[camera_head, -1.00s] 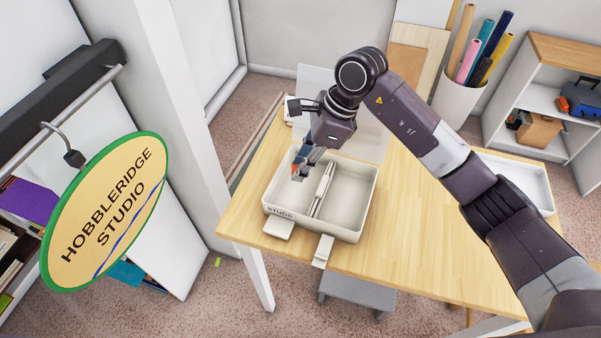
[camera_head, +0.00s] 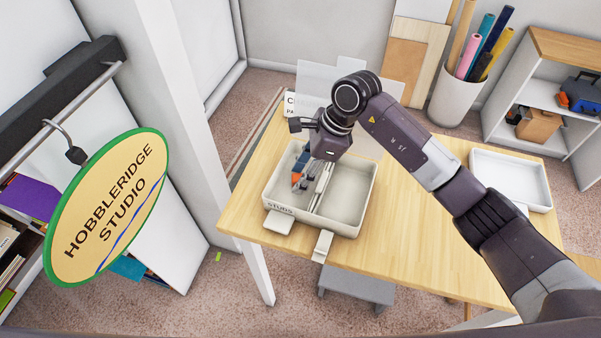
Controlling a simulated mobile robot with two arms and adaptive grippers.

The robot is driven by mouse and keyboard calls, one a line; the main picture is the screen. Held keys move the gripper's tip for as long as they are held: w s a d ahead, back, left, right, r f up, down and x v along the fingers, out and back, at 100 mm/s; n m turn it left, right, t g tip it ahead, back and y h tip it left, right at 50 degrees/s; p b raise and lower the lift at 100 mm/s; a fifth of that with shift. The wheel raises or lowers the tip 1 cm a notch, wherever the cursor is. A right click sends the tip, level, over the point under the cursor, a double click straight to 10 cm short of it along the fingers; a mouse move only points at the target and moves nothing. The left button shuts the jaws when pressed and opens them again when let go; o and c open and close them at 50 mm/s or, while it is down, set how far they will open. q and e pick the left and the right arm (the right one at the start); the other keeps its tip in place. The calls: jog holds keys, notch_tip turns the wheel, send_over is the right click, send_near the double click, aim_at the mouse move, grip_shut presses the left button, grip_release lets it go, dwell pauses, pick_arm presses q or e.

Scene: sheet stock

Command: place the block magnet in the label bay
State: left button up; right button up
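The block magnet (camera_head: 297,178) shows as small blue and orange-red parts at my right gripper, mostly covered by its fingers. My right gripper (camera_head: 303,186) points down over the left bay of the white two-bay tray (camera_head: 352,235) and appears shut on the magnet. The left bay (camera_head: 281,194) carries the label "STUDS" on its front wall. I cannot tell whether the magnet touches the bay floor. A divider with a thin pale bar along it separates the left bay from the empty-looking right bay (camera_head: 347,190). My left gripper is out of view.
The tray stands on a wooden table (camera_head: 410,235). Clear panels (camera_head: 317,78) and a white card stand behind it. Another white tray (camera_head: 515,180) lies at the table's right. A hanging oval sign (camera_head: 105,215) is at left. The table between the trays is mostly clear beneath my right arm.

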jog(key=shift+r, duration=0.2)
jog(key=shift+d+r, duration=0.15)
jog(key=shift+r, duration=0.15)
jog(key=b+v, duration=0.2)
jog(key=v, duration=0.9)
jog(key=shift+d+r, duration=0.1)
